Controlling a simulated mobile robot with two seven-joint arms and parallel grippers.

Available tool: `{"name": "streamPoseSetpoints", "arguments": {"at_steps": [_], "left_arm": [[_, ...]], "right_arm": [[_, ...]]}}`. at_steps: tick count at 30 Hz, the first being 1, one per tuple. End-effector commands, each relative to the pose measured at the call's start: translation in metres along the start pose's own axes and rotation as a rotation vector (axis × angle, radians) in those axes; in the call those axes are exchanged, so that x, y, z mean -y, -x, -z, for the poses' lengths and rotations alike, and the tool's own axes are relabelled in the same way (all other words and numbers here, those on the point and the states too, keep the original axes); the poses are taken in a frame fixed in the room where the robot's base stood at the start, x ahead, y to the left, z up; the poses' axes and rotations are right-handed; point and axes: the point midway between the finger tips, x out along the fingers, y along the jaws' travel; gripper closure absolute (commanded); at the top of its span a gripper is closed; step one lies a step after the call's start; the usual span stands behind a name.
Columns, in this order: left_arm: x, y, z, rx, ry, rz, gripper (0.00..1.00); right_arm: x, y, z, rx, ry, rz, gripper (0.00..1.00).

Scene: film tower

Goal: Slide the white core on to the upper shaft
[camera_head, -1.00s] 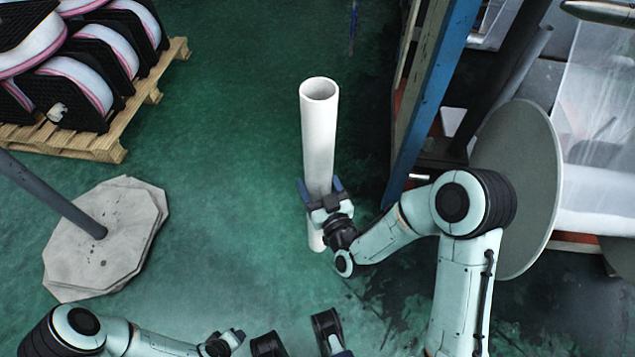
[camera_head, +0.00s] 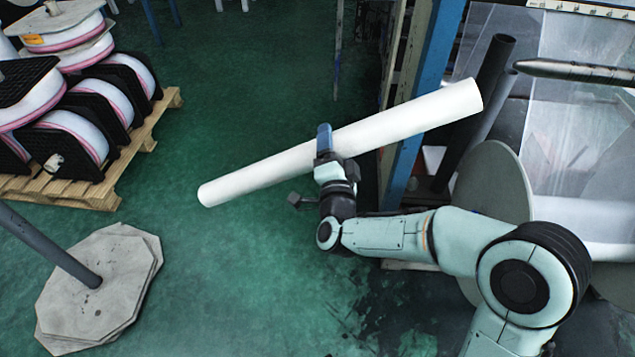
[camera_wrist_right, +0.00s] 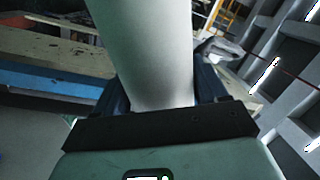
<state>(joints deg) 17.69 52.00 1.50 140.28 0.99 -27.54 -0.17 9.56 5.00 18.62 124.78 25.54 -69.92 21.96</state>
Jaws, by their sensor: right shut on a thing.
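The white core (camera_head: 410,118) is a long white tube. In the head view it lies slantwise across the middle, its right end higher in the picture and nearer the machine. My right gripper (camera_head: 324,140) is shut on it near its middle. In the right wrist view the core (camera_wrist_right: 148,45) rises between the two dark fingers (camera_wrist_right: 165,98). A pointed metal shaft (camera_head: 575,71) juts in from the right edge at the upper right, apart from the core's right end; it looks like the upper shaft. My left gripper is not in view.
A blue post (camera_head: 425,90) stands behind the core. Dark tubes (camera_head: 490,75) and a large grey disc (camera_head: 490,190) are at the right. A pallet (camera_head: 95,190) with several reels is at the left, above a grey pole's base (camera_head: 100,285). Green floor is clear between.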

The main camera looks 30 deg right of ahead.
Motion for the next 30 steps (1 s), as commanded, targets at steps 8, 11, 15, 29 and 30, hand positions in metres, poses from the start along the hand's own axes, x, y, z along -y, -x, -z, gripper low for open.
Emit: {"name": "streamPoseSetpoints", "arguments": {"at_steps": [8,11,15,29,30], "left_arm": [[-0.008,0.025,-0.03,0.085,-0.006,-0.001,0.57],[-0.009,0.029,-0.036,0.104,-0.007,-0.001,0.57],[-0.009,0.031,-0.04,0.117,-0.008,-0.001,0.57],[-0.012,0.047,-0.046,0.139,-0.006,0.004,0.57],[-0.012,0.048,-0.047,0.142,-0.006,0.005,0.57]], "right_arm": [[0.083,-0.004,0.082,-0.109,-0.41,-0.008,0.78],[0.097,-0.003,0.096,-0.119,-0.471,-0.008,0.78],[0.106,-0.003,0.104,-0.122,-0.509,-0.011,0.78],[0.099,-0.046,0.111,-0.122,-0.512,-0.013,0.78],[0.098,-0.049,0.112,-0.123,-0.513,-0.012,0.78]]}}
